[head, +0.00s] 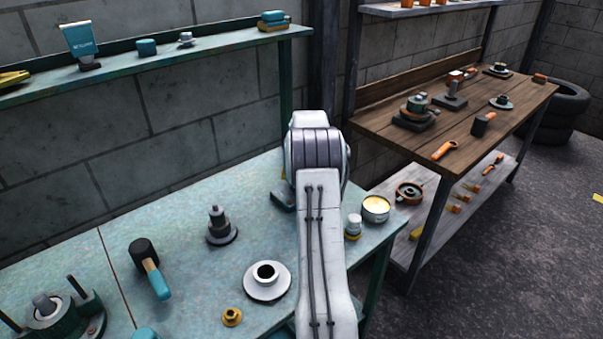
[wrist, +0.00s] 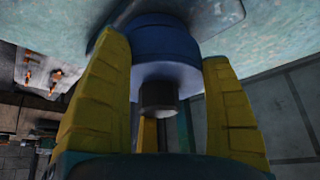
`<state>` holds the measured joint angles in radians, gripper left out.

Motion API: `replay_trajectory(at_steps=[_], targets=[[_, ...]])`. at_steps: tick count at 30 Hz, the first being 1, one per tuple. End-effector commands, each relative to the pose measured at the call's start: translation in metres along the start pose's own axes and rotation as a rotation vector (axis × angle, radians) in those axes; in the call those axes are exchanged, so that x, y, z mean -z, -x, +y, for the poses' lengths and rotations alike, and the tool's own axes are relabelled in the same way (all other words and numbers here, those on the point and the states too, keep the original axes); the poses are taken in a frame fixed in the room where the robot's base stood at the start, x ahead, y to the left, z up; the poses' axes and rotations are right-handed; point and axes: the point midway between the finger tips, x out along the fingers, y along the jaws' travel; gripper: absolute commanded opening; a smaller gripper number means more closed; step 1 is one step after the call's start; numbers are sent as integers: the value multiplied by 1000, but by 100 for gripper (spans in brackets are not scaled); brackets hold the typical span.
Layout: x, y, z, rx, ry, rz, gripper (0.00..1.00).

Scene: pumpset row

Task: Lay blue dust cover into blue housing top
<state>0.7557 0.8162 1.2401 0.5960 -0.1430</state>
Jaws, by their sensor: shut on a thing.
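In the wrist view my gripper (wrist: 163,52) has its yellow fingers on both sides of a round blue piece with a dark stub facing the camera. I take this piece to be the blue dust cover (wrist: 165,72). A dark base shows behind it on the bench top, at the upper left. The blue housing cannot be told apart from the held piece here. In the head view my arm hides the gripper and the blue piece. Only a dark base corner (head: 283,201) shows left of my arm, on the teal bench.
The teal bench (head: 185,195) carries a stepped grey shaft (head: 220,227), a white flanged ring (head: 267,280), a brass nut (head: 232,316) and a mallet (head: 150,268). A wooden bench (head: 450,125) stands further right.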

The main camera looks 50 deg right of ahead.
Motion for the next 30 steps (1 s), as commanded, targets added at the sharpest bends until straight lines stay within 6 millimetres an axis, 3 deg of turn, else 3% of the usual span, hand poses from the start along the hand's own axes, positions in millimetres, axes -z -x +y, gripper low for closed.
replay_trajectory(at_steps=[30], targets=[[-10, -20, -2, 0, 0, 1, 38]])
